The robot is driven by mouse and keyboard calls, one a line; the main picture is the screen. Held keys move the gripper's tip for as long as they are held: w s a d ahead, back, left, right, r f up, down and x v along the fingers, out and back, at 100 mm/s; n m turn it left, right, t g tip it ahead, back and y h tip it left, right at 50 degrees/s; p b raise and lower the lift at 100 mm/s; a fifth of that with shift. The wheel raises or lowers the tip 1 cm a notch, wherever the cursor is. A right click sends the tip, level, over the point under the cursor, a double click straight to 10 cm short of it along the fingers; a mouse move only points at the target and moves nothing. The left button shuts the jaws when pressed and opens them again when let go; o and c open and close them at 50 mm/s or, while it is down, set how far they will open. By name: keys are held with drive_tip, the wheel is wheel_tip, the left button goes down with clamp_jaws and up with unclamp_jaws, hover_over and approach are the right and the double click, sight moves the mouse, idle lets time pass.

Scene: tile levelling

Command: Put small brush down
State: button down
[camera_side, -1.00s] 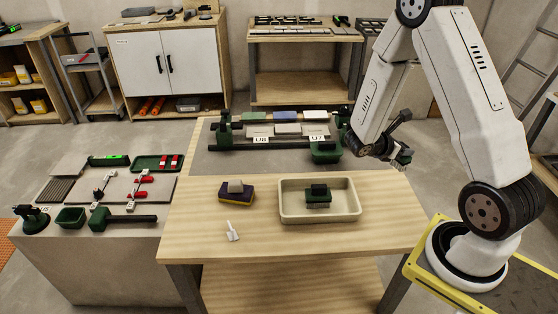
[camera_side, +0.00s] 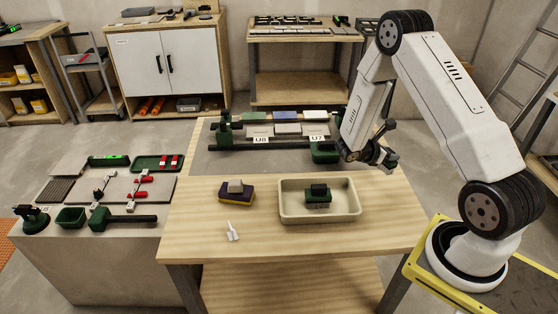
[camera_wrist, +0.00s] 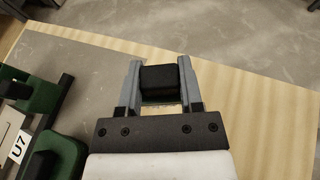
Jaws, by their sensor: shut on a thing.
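My gripper (camera_side: 386,157) is above the back right of the wooden table, to the right of and behind the cream tray. In the wrist view its two grey fingers (camera_wrist: 160,72) are closed on the black handle of the small brush (camera_wrist: 158,84). The rest of the brush is hidden below the handle in that view, and it is too small to make out in the side view. It appears held above the surface.
The cream tray (camera_side: 289,215) holds a green block with a black top (camera_side: 318,196). A sponge-like block (camera_side: 236,195) and a small white item (camera_side: 232,232) lie left of it. A green rack (camera_side: 224,130) labelled U6 and U7 stands behind. The table's right front is clear.

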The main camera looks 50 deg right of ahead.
drive_tip(key=shift+w+d+f, duration=0.1)
drive_tip(key=shift+f, duration=1.55)
drive_tip(key=shift+f, duration=0.6)
drive_tip(key=shift+c, duration=1.2)
unclamp_jaws()
drive_tip(key=shift+r, duration=0.2)
drive_tip(key=shift+r, duration=0.4)
drive_tip(key=v, duration=1.2)
